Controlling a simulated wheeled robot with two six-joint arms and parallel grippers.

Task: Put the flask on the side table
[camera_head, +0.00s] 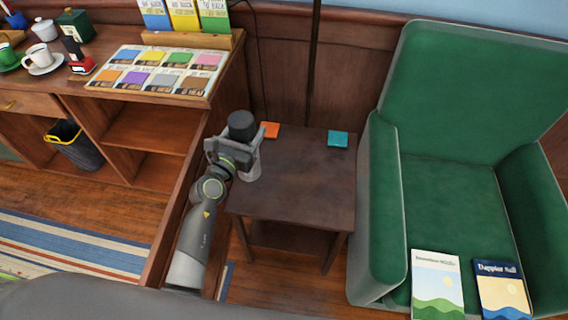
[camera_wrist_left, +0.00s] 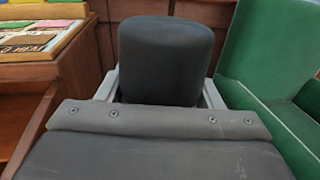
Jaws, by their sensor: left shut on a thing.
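The flask, with a dark cap (camera_head: 241,126) and a light grey body (camera_head: 250,172), is upright at the left part of the dark wood side table (camera_head: 300,185). My left gripper (camera_head: 236,152) is shut around it below the cap. In the left wrist view the dark cap (camera_wrist_left: 166,60) rises between the fingers of my left gripper (camera_wrist_left: 160,92). The flask's base appears at or just above the tabletop; I cannot tell whether it touches. My right gripper is not in view.
An orange coaster (camera_head: 270,130) and a teal coaster (camera_head: 338,139) lie near the table's back edge. A green armchair (camera_head: 440,180) stands close on the right with two books on it. A wood desk (camera_head: 120,65) is at left. The table's middle is clear.

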